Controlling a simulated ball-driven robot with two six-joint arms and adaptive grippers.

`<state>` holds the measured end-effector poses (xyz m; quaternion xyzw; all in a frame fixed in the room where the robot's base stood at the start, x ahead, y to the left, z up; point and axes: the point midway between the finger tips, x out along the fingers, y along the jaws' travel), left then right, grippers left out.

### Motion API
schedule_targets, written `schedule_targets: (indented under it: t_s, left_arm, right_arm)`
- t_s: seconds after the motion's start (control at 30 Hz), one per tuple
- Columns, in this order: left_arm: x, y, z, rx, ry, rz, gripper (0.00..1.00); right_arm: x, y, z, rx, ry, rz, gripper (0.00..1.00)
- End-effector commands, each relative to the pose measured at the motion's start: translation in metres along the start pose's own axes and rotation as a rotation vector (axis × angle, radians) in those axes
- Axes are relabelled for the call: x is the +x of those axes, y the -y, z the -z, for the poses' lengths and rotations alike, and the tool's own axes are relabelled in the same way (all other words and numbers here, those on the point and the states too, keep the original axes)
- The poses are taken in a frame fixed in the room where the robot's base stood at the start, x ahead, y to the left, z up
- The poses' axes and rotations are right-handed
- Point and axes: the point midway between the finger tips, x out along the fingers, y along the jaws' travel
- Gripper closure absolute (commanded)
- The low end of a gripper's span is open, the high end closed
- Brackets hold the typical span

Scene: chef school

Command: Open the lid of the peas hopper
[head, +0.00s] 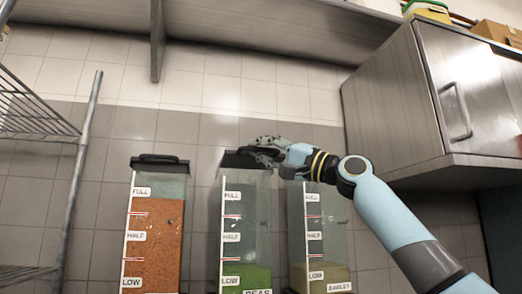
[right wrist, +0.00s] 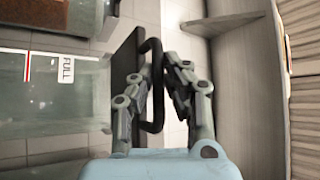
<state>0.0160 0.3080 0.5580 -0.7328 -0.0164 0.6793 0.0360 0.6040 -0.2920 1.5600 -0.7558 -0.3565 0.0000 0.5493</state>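The peas hopper (head: 246,230) is the middle of three clear hoppers in the head view, with green peas low inside and a PEAS label. Its black lid (head: 234,160) is on top; I cannot tell whether it is slightly raised. My right gripper (head: 265,152) reaches in from the right at the lid. In the right wrist view the lid (right wrist: 127,75) stands edge-on beside the hopper's FULL mark. The lid's black handle (right wrist: 157,90) passes between the two fingers of my right gripper (right wrist: 158,68), which look closed in on it. My left gripper is not in view.
An orange-filled hopper (head: 153,235) with a black lid stands left, and a barley hopper (head: 322,235) stands right, under my forearm. A steel cabinet (head: 440,95) hangs at upper right. A wire rack (head: 35,120) is at left. A steel shelf (head: 240,30) runs above.

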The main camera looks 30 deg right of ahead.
Motion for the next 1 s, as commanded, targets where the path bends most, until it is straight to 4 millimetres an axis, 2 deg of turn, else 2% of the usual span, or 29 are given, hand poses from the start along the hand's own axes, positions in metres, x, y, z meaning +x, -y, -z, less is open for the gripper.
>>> schedule_targets:
  t_s: [0.1, 0.13, 0.23, 0.3, 0.33, 0.4, 0.47, 0.57, 0.7, 0.83, 1.0]
  left_arm:
    - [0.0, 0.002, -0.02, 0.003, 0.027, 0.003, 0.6]
    - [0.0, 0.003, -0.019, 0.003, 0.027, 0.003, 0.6]
    - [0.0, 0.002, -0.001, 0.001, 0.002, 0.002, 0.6]
    - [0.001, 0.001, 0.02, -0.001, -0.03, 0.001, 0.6]
    - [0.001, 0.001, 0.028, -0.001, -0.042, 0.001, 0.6]
    - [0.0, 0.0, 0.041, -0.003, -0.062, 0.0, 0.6]
    - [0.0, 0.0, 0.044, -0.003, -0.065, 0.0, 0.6]
    - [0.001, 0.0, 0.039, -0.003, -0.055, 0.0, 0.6]
    - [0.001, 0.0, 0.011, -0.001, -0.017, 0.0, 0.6]
    - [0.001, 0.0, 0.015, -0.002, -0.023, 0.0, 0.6]
    - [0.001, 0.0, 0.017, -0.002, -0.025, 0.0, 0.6]
  right_arm:
    - [0.0, 0.0, 0.0, -0.002, 0.0, -0.001, 1.0]
    - [0.0, 0.0, 0.0, -0.003, 0.0, 0.0, 1.0]
    - [0.0, 0.0, 0.0, -0.002, 0.0, 0.0, 1.0]
    - [0.0, 0.0, 0.0, -0.002, 0.0, -0.001, 1.0]
    - [0.0, 0.0, 0.0, -0.002, 0.0, -0.001, 0.9]
    - [0.0, 0.0, 0.0, -0.002, 0.0, -0.001, 0.81]
    - [0.0, 0.001, 0.001, -0.002, -0.001, 0.0, 0.79]
    - [0.0, 0.002, 0.001, -0.002, -0.001, 0.002, 0.79]
    - [-0.001, 0.002, 0.001, -0.003, -0.002, 0.002, 0.79]
    - [-0.015, 0.001, 0.002, -0.006, -0.003, -0.001, 0.79]
    - [-0.044, -0.001, 0.001, -0.005, -0.001, -0.005, 0.79]
